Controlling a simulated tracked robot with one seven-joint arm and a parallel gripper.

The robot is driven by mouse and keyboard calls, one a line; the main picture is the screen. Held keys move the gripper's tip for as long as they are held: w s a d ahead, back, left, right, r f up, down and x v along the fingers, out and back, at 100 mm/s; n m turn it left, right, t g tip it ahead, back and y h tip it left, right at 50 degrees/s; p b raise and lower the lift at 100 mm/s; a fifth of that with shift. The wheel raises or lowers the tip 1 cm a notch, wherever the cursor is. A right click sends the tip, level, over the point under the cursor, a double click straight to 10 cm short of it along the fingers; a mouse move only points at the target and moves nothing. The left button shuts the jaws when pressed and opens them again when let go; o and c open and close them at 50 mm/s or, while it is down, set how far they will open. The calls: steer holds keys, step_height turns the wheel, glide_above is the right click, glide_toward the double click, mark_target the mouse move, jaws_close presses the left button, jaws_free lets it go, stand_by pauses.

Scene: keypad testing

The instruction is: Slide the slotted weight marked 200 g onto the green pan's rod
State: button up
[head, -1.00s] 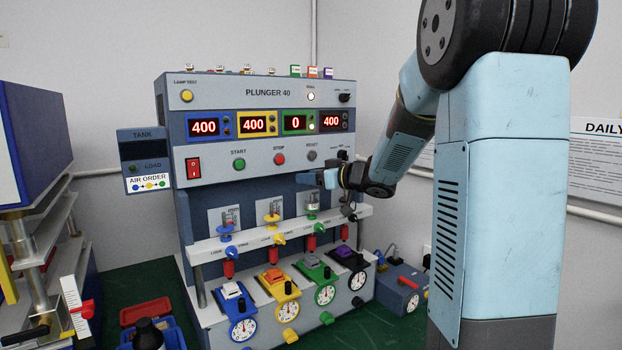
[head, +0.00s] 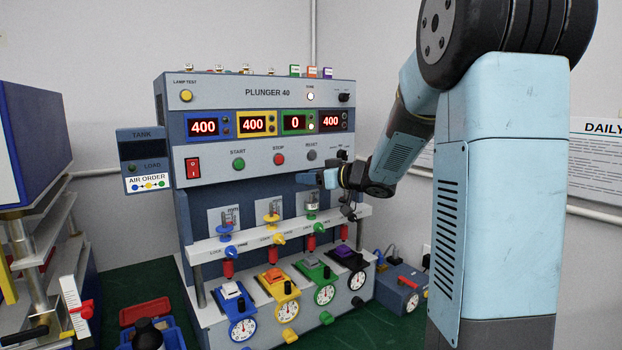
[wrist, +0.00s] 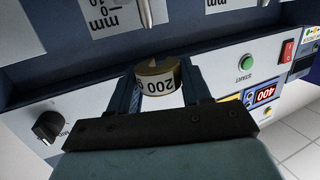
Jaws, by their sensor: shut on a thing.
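My gripper (head: 309,179) is in front of the machine, above the green pan (head: 312,216), with its fingers pointing left. In the wrist view it is shut on a brass slotted weight (wrist: 158,78) with a white label reading 200, upside down. The weight is hard to make out in the head view. The green pan's rod (head: 311,196) stands upright below the gripper, against a scale card. In the wrist view a metal rod tip (wrist: 146,12) shows beyond the weight, apart from it; I cannot tell which pan it belongs to.
The blue pan (head: 225,229) and yellow pan (head: 271,218) stand to the left along the white shelf (head: 250,241). The green display (head: 295,122) reads 0; the others read 400. The machine's front panel (head: 260,157) is close behind the gripper.

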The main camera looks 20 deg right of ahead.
steer(key=shift+f, duration=1.7)
stand_by(0.3)
steer(key=shift+r, duration=0.15)
steer(key=shift+r, duration=1.25)
steer(key=shift+f, duration=1.4)
stand_by(1.1)
steer(key=o, duration=1.3)
steer(key=shift+c, duration=0.2)
steer(key=shift+s, duration=0.1)
steer(key=v, duration=1.3)
steer(key=shift+s+d, duration=0.25)
